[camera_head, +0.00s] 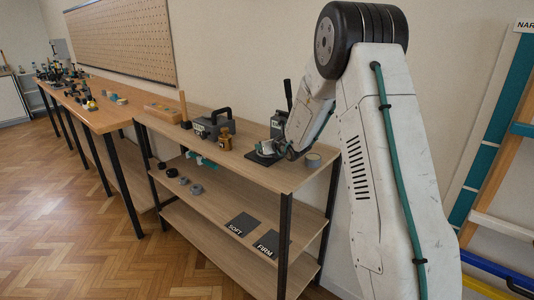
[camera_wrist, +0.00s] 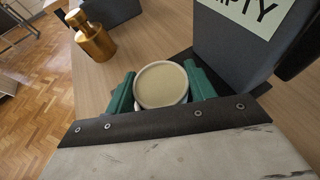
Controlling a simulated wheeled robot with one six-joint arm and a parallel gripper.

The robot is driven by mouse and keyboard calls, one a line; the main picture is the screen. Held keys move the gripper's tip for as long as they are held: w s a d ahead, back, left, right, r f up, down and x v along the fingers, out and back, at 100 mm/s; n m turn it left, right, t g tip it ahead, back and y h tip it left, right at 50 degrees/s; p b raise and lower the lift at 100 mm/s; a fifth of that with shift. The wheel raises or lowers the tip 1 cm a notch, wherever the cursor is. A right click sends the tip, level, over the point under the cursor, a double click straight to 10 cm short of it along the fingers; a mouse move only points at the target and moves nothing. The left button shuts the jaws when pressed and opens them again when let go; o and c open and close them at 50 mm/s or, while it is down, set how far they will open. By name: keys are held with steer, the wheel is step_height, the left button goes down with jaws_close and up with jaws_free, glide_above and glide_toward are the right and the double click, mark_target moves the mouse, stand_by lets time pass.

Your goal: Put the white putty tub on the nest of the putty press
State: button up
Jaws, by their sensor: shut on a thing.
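The white putty tub (camera_wrist: 161,86), open-topped with beige putty inside, sits between the green fingers of my gripper (camera_wrist: 163,92) in the wrist view. My gripper is shut on it and holds it upright. In the head view the tub (camera_head: 267,147) shows small at my gripper (camera_head: 277,150). The putty press (camera_head: 279,123) is a dark block with a lever and a label; in the wrist view its label (camera_wrist: 250,10) ends in "PTY". A black plate (camera_head: 256,159) lies at its foot, below the tub. I cannot tell whether the tub touches it; the nest is not clearly visible.
Mats marked SOFT (camera_head: 242,225) and FIRM (camera_head: 271,244) lie on a lower shelf.

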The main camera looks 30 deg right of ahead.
steer(key=shift+s+f, duration=0.2)
steer(key=shift+f, duration=0.9)
stand_by(0.3)
steer(key=o, duration=1)
steer(key=shift+c, duration=0.4)
steer(key=shift+r, duration=0.1)
steer(key=shift+a+r, duration=0.1)
steer(key=shift+r, duration=0.35)
steer(key=shift+w+r, duration=0.2)
steer(key=shift+r, duration=4.9)
steer(key=v, duration=0.7)
steer(key=shift+s, duration=0.35)
